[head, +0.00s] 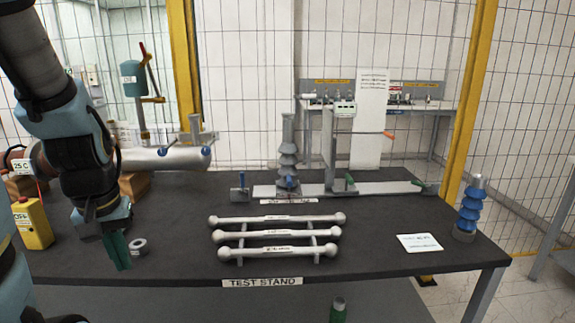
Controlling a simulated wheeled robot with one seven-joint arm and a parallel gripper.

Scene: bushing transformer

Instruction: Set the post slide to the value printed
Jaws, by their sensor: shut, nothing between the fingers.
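The test fixture stands at the back of the dark table, on a pale flat rail (385,188). A grey upright post (329,150) rises from the rail. It carries a white-labelled block (345,109) near its top and an arm with an orange tip (389,134) pointing right. A green knob (349,179) sits at the post's foot. A grey ribbed bushing (288,160) stands left of the post. A white card (420,243) lies front right; its print is too small to read. My gripper (118,252) points down at the left, green fingers shut and empty, far from the post.
Several metal bars on a rack (278,234) lie mid-table. A blue bushing (468,210) stands at the right edge. A printed sheet (370,110) hangs behind the post.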

